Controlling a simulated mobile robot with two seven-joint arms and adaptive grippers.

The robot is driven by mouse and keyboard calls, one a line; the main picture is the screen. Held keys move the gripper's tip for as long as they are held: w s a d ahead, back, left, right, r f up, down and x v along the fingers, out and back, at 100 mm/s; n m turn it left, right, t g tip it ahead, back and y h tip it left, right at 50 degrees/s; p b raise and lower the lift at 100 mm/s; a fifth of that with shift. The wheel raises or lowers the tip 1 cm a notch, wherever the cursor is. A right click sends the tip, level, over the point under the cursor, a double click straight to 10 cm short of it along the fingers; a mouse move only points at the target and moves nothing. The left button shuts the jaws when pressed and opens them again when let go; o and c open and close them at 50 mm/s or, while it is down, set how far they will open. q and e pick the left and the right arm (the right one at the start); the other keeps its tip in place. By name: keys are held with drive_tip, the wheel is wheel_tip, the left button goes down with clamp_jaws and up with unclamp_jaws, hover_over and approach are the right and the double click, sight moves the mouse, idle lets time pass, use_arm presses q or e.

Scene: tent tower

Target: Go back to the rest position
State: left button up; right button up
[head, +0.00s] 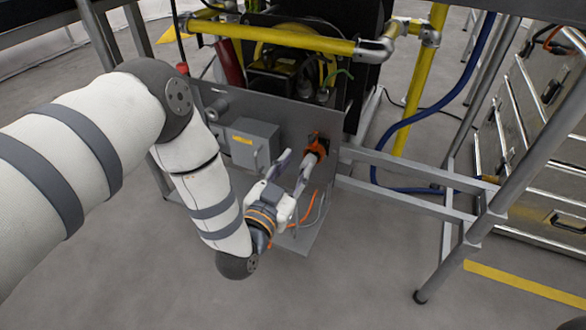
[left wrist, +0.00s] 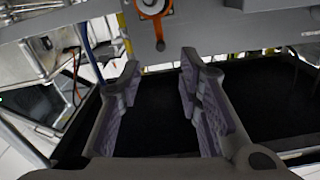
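My left gripper (head: 294,172) is open in front of a grey metal panel (head: 270,118). Its fingers are spread apart with nothing between them. In the left wrist view the open fingers of my left gripper (left wrist: 160,72) show clearly, with a gap between them. An orange rotary handle (head: 318,147) is on the panel, close to the fingertips and apart from them as far as I can tell. In the left wrist view the orange handle (left wrist: 152,8) shows at the top edge, beyond the fingers. My right gripper is not in view.
A grey box (head: 254,143) is mounted on the panel beside my arm. Yellow pipes (head: 285,38) run above it. A blue hose (head: 437,110) and metal frame legs (head: 470,215) stand to the right. Metal drawers (head: 545,130) are at the far right. The floor in front is clear.

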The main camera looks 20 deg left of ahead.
use_arm(q)
drive_tip(key=shift+s, duration=0.45)
